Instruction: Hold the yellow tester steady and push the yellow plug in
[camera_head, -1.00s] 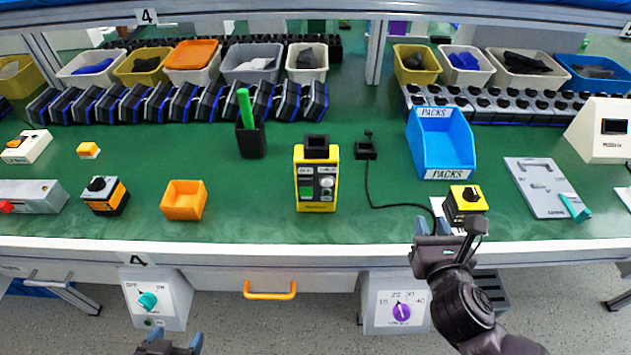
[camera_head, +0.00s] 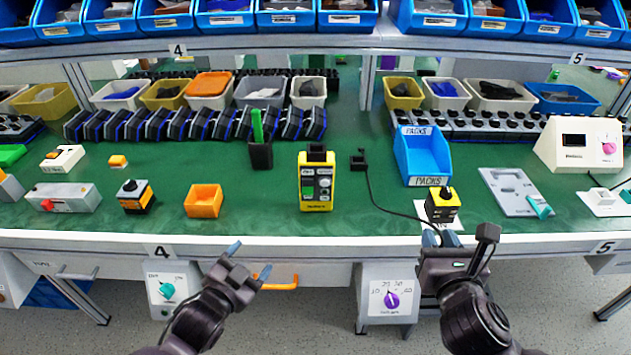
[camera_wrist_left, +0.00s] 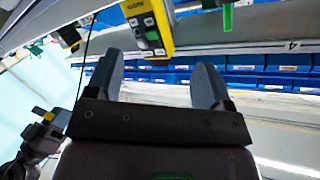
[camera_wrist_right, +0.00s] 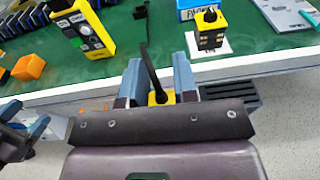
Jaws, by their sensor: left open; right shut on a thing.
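The yellow tester (camera_head: 316,185) stands upright near the middle of the green bench, with a black block on top. It also shows in the left wrist view (camera_wrist_left: 150,28) and the right wrist view (camera_wrist_right: 82,28). My left gripper (camera_head: 249,262) is open and empty in front of the bench edge, left of and below the tester. My right gripper (camera_head: 440,239) is shut on the yellow plug (camera_wrist_right: 157,98), in front of the bench edge at the right. A black cable (camera_wrist_right: 146,58) runs from the plug. In the head view the gripper mostly hides the plug.
A yellow switch box (camera_head: 443,206) with a black knob sits on a white sheet just beyond my right gripper. A blue PACKS bin (camera_head: 421,158) stands behind it. An orange box (camera_head: 204,201) and a black holder (camera_head: 260,154) are left of the tester. The bench in front of the tester is clear.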

